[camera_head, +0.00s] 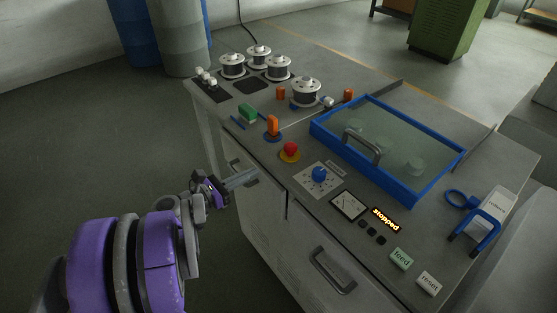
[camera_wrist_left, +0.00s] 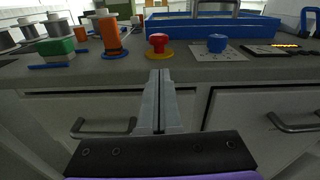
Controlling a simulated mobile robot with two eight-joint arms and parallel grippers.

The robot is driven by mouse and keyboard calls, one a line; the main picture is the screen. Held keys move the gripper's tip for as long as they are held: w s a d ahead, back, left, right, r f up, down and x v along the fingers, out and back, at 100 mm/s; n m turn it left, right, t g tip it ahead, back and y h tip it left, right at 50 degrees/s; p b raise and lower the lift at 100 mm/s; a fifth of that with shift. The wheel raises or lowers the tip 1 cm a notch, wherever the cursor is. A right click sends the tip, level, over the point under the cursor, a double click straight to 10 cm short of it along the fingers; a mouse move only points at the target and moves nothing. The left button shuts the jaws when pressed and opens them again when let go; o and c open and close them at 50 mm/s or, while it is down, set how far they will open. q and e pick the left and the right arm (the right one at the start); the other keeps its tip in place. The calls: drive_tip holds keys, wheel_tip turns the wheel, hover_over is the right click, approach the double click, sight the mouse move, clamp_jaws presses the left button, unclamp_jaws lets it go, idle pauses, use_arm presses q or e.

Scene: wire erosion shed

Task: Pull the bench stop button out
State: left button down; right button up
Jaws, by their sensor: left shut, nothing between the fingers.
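The bench stop button is a red mushroom head (camera_head: 291,148) on a yellow round base (camera_head: 289,157), near the front edge of the grey bench top. It also shows in the left wrist view (camera_wrist_left: 158,42), straight beyond the fingertips. My left gripper (camera_head: 256,173) is shut and empty, in front of the bench at the drawer face, apart from the button and to its left. In the left wrist view its fingers (camera_wrist_left: 160,74) point at the bench edge just below the button. My right gripper is not in view.
An orange-topped post (camera_head: 272,126) stands left of the button and a blue knob (camera_head: 319,174) right of it. A blue-framed clear lid (camera_head: 390,150) lies behind. A lit sign (camera_head: 385,219) reads "stopped". Drawer handles (camera_head: 333,271) jut from the front.

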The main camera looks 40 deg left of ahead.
sight(288, 155)
use_arm(q)
drive_tip(key=x, duration=1)
